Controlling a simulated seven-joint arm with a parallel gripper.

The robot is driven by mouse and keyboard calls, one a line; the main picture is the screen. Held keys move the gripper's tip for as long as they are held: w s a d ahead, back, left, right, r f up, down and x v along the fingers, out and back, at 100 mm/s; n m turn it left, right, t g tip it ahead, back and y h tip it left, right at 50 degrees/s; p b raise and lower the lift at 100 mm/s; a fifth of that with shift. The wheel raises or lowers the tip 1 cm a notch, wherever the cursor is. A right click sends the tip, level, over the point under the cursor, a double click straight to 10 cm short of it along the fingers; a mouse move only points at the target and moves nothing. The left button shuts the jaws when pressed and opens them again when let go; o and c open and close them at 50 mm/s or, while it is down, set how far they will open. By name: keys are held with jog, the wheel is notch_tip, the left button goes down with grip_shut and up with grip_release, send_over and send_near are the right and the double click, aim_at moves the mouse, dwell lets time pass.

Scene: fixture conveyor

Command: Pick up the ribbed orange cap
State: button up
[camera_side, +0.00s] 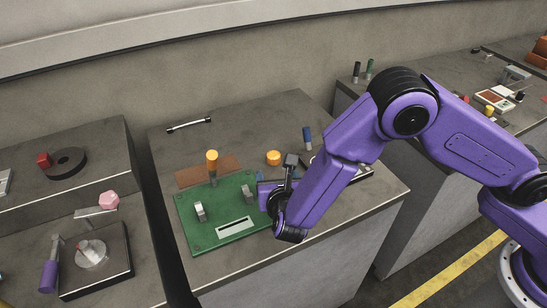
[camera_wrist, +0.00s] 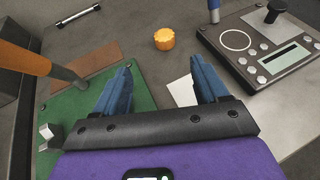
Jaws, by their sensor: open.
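The ribbed orange cap (camera_side: 273,158) is a short round piece lying on the grey bench top, to the right of the brown mat. In the wrist view the cap (camera_wrist: 165,39) stands ahead of my fingers, a little beyond their tips and between their lines. My gripper (camera_side: 277,177) is low near the right edge of the green board. In the wrist view my gripper (camera_wrist: 162,75) has its two blue fingers spread wide, with nothing between them. The cap is apart from both fingers.
A green fixture board (camera_side: 235,226) carries an upright orange-handled tool (camera_side: 212,158) and metal clamps. A brown mat (camera_side: 197,174) lies behind it. A grey device with buttons (camera_wrist: 262,51) stands right of the cap. A metal bar handle (camera_wrist: 77,16) lies at the back left.

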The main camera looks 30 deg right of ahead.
send_near(274, 155)
jog(key=x, duration=0.5)
jog(key=shift+w+a, duration=0.15)
jog(key=shift+a, duration=0.15)
jog(key=x, duration=0.3)
jog(key=shift+w+d+f, duration=0.2)
jog(key=shift+d, duration=0.2)
jog(key=shift+w+d+f, duration=0.2)
jog(key=shift+w+f, duration=0.05)
jog(key=shift+w, duration=0.35)
jog(key=c, duration=1.1)
jog(key=shift+c, duration=0.5)
jog(key=shift+r, duration=0.1)
